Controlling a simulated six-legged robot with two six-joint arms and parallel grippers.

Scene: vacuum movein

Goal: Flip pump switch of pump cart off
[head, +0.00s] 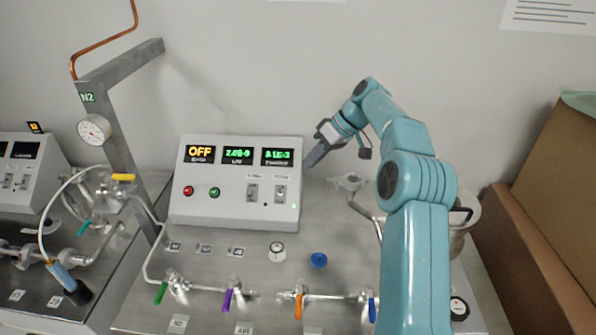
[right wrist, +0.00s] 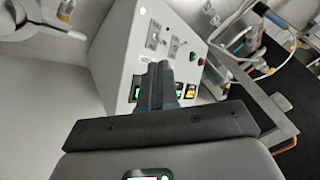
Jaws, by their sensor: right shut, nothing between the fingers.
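The pump cart carries a white control box (head: 235,209) with displays reading OFF and green numbers. Two toggle switches sit low on its right half: a left switch (head: 252,192) and a right switch (head: 280,193), with labels too small to read surely. A red button and a green button are at its left. My right gripper (head: 312,160) is shut and empty, just right of the box's upper right edge, apart from the switches. In the right wrist view the shut fingers (right wrist: 160,75) point toward the box, partly hiding its displays. My left gripper is not in view.
The steel cart top (head: 215,262) holds several coloured-handled valves along its front. A metal post (head: 118,140) with a gauge (head: 94,129) stands left. Another cart box (head: 28,172) is at far left. Cardboard boxes (head: 545,240) stand right.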

